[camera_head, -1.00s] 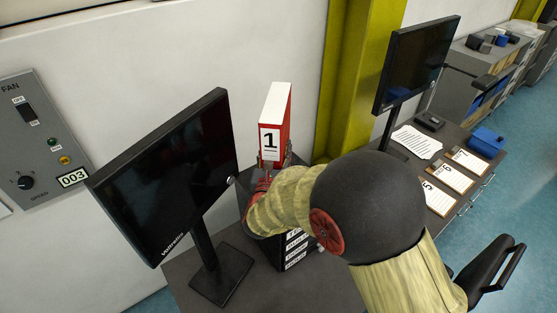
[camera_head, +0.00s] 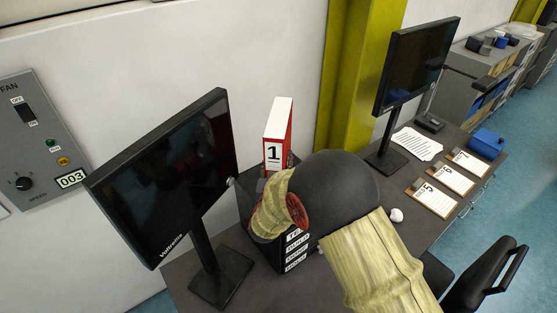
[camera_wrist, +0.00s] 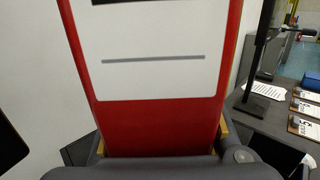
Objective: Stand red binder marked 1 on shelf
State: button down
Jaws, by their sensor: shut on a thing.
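The red binder marked 1 (camera_head: 277,137) stands upright above the dark labelled unit (camera_head: 297,250) on the desk between two monitors. Its white label faces me. In the wrist view the red spine (camera_wrist: 160,125) fills the middle, with the lower part of its label showing. My gripper (camera_wrist: 162,142) is shut on the binder low down, with one finger on each side. In the head view my arm hides the gripper and the binder's bottom. I cannot tell whether the binder touches the unit's top.
A monitor (camera_head: 170,175) stands close on the left, and another (camera_head: 415,65) at the right. The wall and a yellow-green pillar (camera_head: 350,80) are behind. Clipboards (camera_head: 432,198), papers (camera_head: 414,143) and a blue box (camera_head: 486,143) lie on the right of the desk.

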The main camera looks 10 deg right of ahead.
aim_at(275, 145)
jog(key=c, duration=1.1)
grip_release()
jog(key=shift+f, duration=0.15)
jog(key=shift+o, duration=0.6)
jog(key=shift+o, duration=0.3)
jog(key=v, duration=1.1)
jog(key=shift+s+a, duration=0.2)
jog(key=shift+s, duration=0.05)
jog(key=shift+o, duration=0.2)
jog(key=w+r, duration=0.1)
jog(key=r, duration=0.3)
jog(key=w+d+r, duration=0.1)
jog(key=r, duration=0.4)
jog(key=w+r, duration=0.1)
jog(key=r, duration=0.4)
jog(key=shift+w+d+r, duration=0.1)
jog(key=shift+d+r, duration=0.1)
jog(key=shift+d, duration=0.2)
jog(key=shift+r+x, duration=0.2)
jog(key=shift+x, duration=1.75)
jog(key=shift+r+x, duration=0.2)
jog(key=shift+x, duration=1.7)
